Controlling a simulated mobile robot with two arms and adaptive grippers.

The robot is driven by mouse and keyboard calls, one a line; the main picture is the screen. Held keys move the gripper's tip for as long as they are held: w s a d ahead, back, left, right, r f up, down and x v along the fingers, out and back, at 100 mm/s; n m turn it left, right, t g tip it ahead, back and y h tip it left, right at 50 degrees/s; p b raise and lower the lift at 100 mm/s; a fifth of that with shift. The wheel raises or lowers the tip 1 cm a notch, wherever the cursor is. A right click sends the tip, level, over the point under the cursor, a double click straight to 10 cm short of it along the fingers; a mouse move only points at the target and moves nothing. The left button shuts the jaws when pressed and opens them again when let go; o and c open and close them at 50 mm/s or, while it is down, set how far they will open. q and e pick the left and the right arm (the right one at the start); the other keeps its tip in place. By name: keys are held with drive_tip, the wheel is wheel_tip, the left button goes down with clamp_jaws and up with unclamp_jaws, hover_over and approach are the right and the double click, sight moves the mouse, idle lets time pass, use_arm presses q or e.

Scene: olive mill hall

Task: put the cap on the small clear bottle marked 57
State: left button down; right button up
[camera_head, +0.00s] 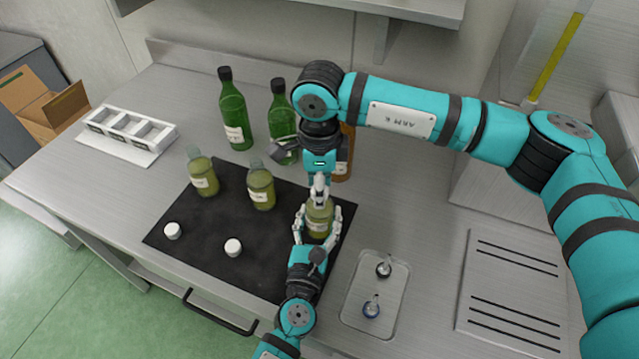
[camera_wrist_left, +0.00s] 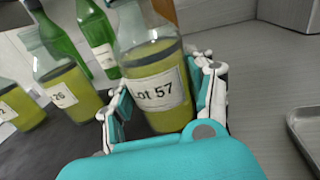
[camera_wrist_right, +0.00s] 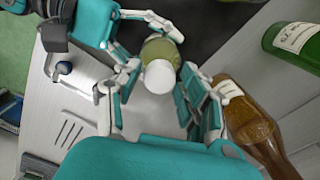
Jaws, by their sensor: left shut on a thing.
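The small clear bottle marked 57 (camera_wrist_left: 157,90) holds yellow-green oil and stands at the mat's right edge, its label facing the left wrist camera. My left gripper (camera_head: 318,228) is shut around its body. A white cap (camera_wrist_right: 159,77) is over the bottle's top in the right wrist view; I cannot tell how firmly it sits. My right gripper (camera_wrist_right: 157,80) comes down from above with its fingers apart on either side of the cap, with gaps showing. In the head view the right gripper (camera_head: 319,188) hides the cap and bottle neck.
Two similar bottles (camera_head: 203,175) (camera_head: 261,187) and two white caps (camera_head: 173,230) (camera_head: 233,247) are on the black mat (camera_head: 200,255). Tall green bottles (camera_head: 234,112) (camera_head: 283,115) and an amber bottle (camera_head: 346,150) stand behind. A tray (camera_head: 377,325) lies right, a white rack (camera_head: 127,130) left.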

clamp_jaws()
drive_tip(key=shift+o, duration=2.1)
unclamp_jaws()
drive_tip(key=shift+r, duration=0.1)
wheel_tip(320, 180, up, 12)
use_arm(q)
drive_tip(key=shift+c, duration=1.9)
unclamp_jaws()
